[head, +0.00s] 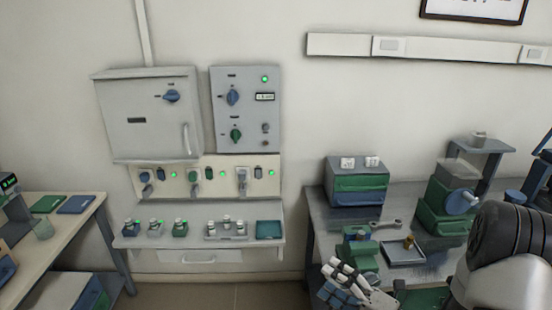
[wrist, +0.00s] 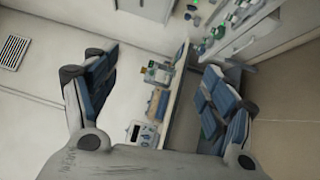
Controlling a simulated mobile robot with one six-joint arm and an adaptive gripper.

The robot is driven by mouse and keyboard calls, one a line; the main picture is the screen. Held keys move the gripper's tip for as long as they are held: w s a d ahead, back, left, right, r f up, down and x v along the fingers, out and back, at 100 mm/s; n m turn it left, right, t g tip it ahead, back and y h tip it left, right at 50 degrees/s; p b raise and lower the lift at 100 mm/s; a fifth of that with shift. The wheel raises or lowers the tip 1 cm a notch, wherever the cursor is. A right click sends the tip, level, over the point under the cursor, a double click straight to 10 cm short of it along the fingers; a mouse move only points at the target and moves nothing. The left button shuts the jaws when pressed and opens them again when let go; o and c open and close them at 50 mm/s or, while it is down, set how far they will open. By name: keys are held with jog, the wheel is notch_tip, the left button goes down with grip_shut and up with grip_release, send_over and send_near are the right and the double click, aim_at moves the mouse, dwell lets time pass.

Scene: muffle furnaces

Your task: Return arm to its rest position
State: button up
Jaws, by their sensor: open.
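My gripper (head: 346,284) shows at the bottom of the head view, in front of the right-hand bench (head: 318,212). My arm comes in from the right edge and bends down to it. In the wrist view my gripper (wrist: 160,82) has its two blue-padded fingers wide apart. Nothing is held between them. Behind the gap a bench with small devices (wrist: 145,134) shows at a distance.
A green vise-like device (head: 359,250), a tray (head: 404,252) and a green machine (head: 447,212) stand on the right bench close to my arm. A wall cabinet (head: 148,135) and a switch panel (head: 245,130) hang at the left. Floor shows between the benches.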

jog(key=s+a+r+n+g+y, duration=0.1)
jog(key=s+a+r+n+g, duration=0.75)
jog(key=n, duration=0.65)
jog(key=s+a+n+g+h, duration=0.3)
jog(key=s+n+g+h, duration=0.2)
jog(key=s+n, duration=0.6)
jog(key=s+d+r+n+t+h, duration=0.2)
jog(key=d+n+h, duration=0.3)
jog(key=n, duration=0.3)
jog(key=s+d+r+n+t+h, duration=0.2)
jog(key=d+n+t+h, duration=0.2)
jog(key=d+n, duration=0.3)
jog(key=shift+r+n+h, duration=0.15)
jog(key=shift+n+h, duration=0.45)
jog(key=shift+n, duration=0.6)
